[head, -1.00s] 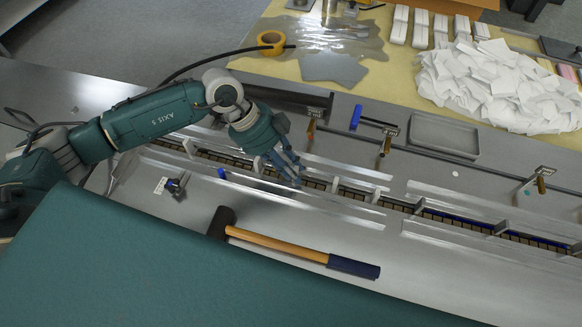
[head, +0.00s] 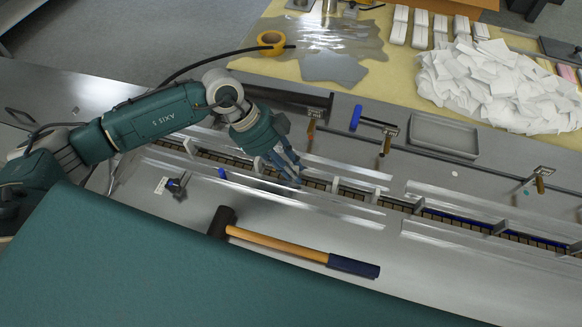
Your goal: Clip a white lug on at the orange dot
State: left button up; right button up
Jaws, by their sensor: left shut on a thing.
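My left gripper (head: 289,177) is low over the long slotted chain channel (head: 315,184), its fingers pointing down and to the right. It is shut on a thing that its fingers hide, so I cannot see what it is. My right gripper is out of view.
A hammer (head: 285,245) lies on the steel deck in front of the channel. A small dark fitting (head: 178,185) lies at left. Clear rails (head: 345,166) flank the channel, and brass-coloured posts (head: 386,145) stand behind. A grey tray (head: 444,137) and white sachets (head: 500,88) lie further back.

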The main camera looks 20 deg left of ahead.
pick_arm(q)
jog(key=shift+f, duration=0.1)
jog(key=o, duration=0.9)
jog(key=shift+o, duration=0.2)
jog(key=v, duration=1.2)
